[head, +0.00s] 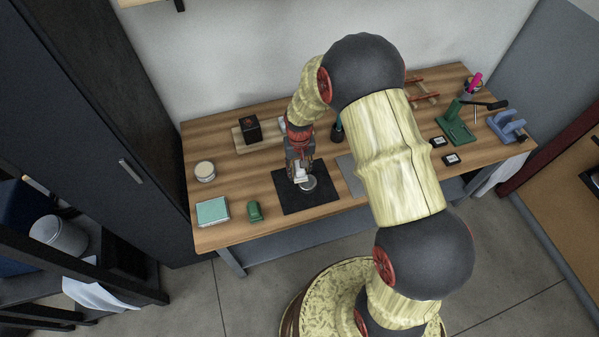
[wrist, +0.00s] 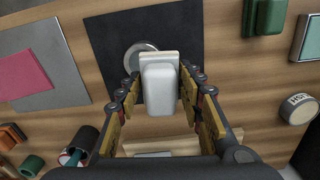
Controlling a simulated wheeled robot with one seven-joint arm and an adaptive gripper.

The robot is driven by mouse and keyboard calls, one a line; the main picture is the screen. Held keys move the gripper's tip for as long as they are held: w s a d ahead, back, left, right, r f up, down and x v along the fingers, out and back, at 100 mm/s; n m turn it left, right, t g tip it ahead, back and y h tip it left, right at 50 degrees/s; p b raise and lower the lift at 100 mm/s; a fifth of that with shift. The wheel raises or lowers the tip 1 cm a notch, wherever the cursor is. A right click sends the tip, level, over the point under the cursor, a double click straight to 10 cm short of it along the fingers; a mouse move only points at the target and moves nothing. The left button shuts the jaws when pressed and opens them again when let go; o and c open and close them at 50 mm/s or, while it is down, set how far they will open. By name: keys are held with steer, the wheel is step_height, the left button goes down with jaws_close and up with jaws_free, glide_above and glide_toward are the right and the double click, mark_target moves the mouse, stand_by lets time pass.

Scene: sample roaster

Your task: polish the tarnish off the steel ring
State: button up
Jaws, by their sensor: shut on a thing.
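The steel ring (head: 308,184) lies on a black mat (head: 322,200) on the wooden bench. In the wrist view the ring (wrist: 134,52) shows as a round silver rim, partly hidden behind a white block (wrist: 160,90) with a paler base. My gripper (head: 299,173) is over the mat and shut on this white block, with a finger on each side of it in the wrist view (wrist: 159,82). The block overlaps one side of the ring in view; I cannot tell whether they touch. Tarnish on the ring is too small to make out.
Left of the mat are a green object (head: 255,211), a teal box (head: 212,211) and a round tin (head: 205,170). A dark box (head: 249,128) stands behind. A grey plate (wrist: 75,90) with a pink sheet (wrist: 22,72) lies beside the mat. A blue vise (head: 507,125) stands far right.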

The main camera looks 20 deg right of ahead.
steer(key=shift+r+p, duration=0.4)
steer(key=shift+r, duration=0.6)
